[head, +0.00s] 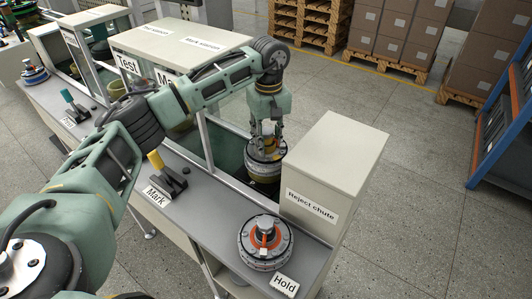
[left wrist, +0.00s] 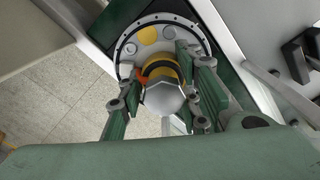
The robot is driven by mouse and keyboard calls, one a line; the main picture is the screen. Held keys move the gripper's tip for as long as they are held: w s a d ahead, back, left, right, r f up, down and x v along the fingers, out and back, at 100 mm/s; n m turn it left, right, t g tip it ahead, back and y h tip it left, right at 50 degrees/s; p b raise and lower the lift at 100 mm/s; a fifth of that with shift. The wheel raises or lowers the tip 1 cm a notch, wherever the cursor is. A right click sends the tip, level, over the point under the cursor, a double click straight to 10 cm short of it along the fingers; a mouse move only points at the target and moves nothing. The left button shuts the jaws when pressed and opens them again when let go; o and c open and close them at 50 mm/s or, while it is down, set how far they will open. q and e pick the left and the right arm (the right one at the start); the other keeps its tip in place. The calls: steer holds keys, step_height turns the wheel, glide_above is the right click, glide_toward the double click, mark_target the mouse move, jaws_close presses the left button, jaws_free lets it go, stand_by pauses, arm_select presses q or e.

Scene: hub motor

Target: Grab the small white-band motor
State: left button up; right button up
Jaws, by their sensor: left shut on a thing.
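My left gripper (head: 266,134) reaches down in front of the reject chute, shut on the top hub of a round motor (head: 265,158). In the left wrist view, the fingers (left wrist: 162,85) stand either side of the pale hub cap, with a yellow band below it and a bit of orange beside it. The held motor (left wrist: 127,50) has a light round flange; I cannot make out a white band on it. A second motor (head: 265,243) with an orange-red part and a small white piece sits at the Hold place. A third, blue-banded motor (head: 34,74) stands far left. My right gripper is out of view.
The cream Reject chute box (head: 335,170) stands right of the held motor. Glass-sided Test and Mark stations (head: 180,42) lie left of it. A yellow-topped device (head: 163,172) stands on the grey counter by the Mark sign (head: 158,194). Pallets and boxes are beyond.

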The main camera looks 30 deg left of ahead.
arm_select(q)
steer(key=shift+r, duration=0.1)
jaws_close()
steer(key=shift+w, duration=0.1)
steer(key=shift+w+d+r, duration=0.1)
steer(key=shift+w, duration=0.05)
